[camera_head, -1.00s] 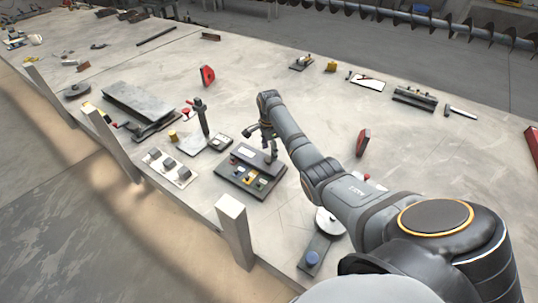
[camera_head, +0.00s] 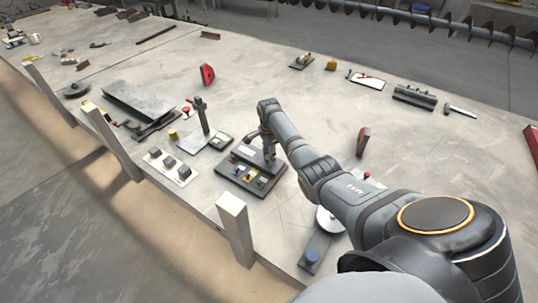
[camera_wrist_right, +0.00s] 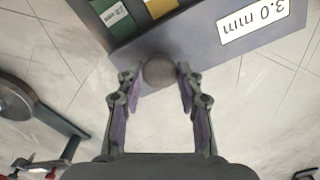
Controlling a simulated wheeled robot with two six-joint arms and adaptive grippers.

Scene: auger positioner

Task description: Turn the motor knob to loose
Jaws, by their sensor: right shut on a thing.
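A dark flat panel box (camera_head: 232,172) with small coloured parts sits near the table's front edge. My right gripper (camera_head: 270,157) reaches down at its back right corner. In the right wrist view, a round grey knob (camera_wrist_right: 159,71) lies between the two fingertips, beside the wall of the box (camera_wrist_right: 190,45), which bears a "3.0 mm" label. The gripper is shut on this knob, with a pad on either side. No knob markings are readable. In the head view the gripper hides the knob. My left gripper is not in view.
A white plate with several dark switches (camera_head: 182,178) and an upright post tool (camera_head: 203,120) stand left of the box. A red wedge-like piece (camera_head: 363,142) stands behind my right arm. A blue-knobbed plate (camera_head: 318,250) lies at front right. The table's middle is mostly clear.

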